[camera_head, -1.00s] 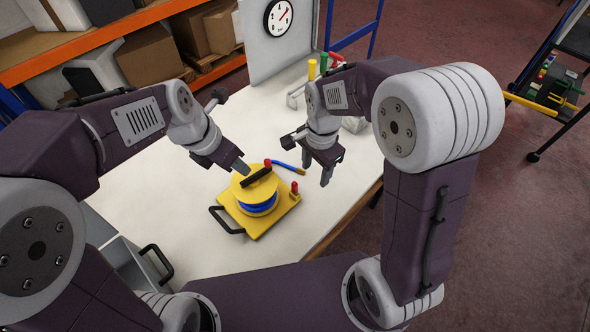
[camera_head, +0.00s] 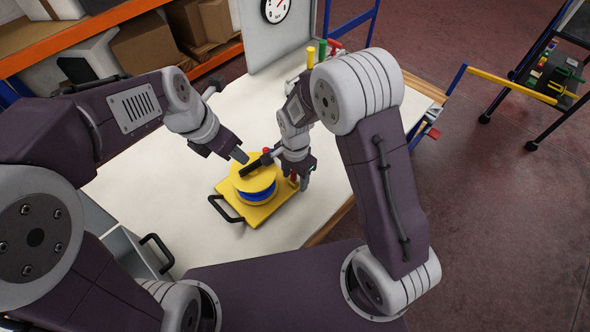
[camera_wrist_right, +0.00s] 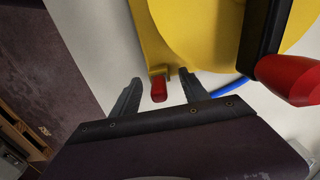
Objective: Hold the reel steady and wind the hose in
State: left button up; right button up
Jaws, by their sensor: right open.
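The yellow reel (camera_head: 262,177) with blue hose wound on it sits on a yellow base plate (camera_head: 255,218). A black bar (camera_head: 247,186) lies across its top. My right gripper (camera_head: 299,184) is open and low at the base's right corner. In the right wrist view, a red peg (camera_wrist_right: 158,89) at the base's edge lies between its open fingers (camera_wrist_right: 159,80). The red knob (camera_wrist_right: 292,78) of the crank stands at the right there, and a stretch of blue hose (camera_wrist_right: 230,88) shows beneath. My left gripper (camera_head: 240,156) is just above-left of the reel; its finger gap is unclear.
A black handle (camera_head: 222,211) sticks out at the base's left. Grey bins (camera_head: 125,250) stand at the table's near left. Upright coloured handles (camera_head: 322,50) and a gauge panel (camera_head: 275,45) stand at the back. The white tabletop (camera_head: 150,185) is clear left of the reel.

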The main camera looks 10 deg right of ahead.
aim_at(251, 164)
grip_shut()
dwell(1.4)
pick_arm(q)
jog(key=shift+w+a+r+m, duration=0.15)
jog(key=shift+a+r+m, duration=0.1)
jog(key=shift+a+m, duration=0.15)
jog(key=shift+c, duration=0.4)
pick_arm(e)
jog(key=shift+w, duration=0.1)
pick_arm(q)
jog(key=shift+m+g+h, duration=0.4)
jog(key=shift+m+h, duration=0.1)
jog(key=shift+m, duration=0.4)
jog(key=x, duration=1)
jog(key=shift+w+a+f, duration=0.1)
jog(key=shift+w+f, duration=0.25)
jog(key=shift+f, duration=0.05)
